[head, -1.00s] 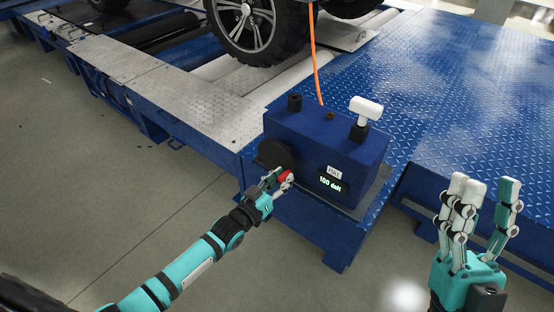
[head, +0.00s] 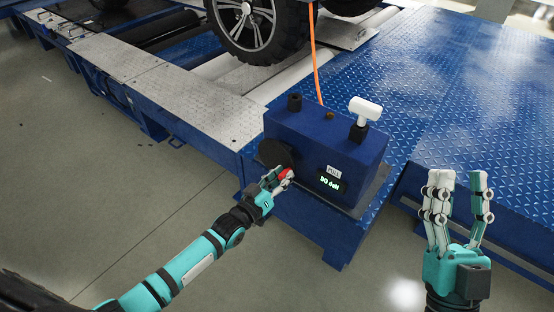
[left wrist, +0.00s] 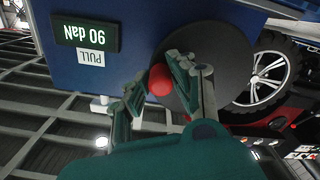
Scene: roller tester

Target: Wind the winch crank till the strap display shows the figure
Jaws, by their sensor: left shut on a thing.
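The blue winch box (head: 330,140) stands on the blue platform. Its strap display (head: 330,183) reads 90 daN under a "PULL" label; the display shows upside down in the left wrist view (left wrist: 85,34). The crank is a dark disc (head: 275,152) on the box's left end, with a red knob (head: 287,173). My left gripper (head: 280,177) is shut on the red knob, which shows between its fingers in the left wrist view (left wrist: 160,80). My right gripper (head: 460,185) is open and empty, fingers up, apart from the box.
An orange strap (head: 315,60) rises behind the box toward the vehicle. A vehicle wheel (head: 250,25) rests on rollers behind. The floor at the left is clear.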

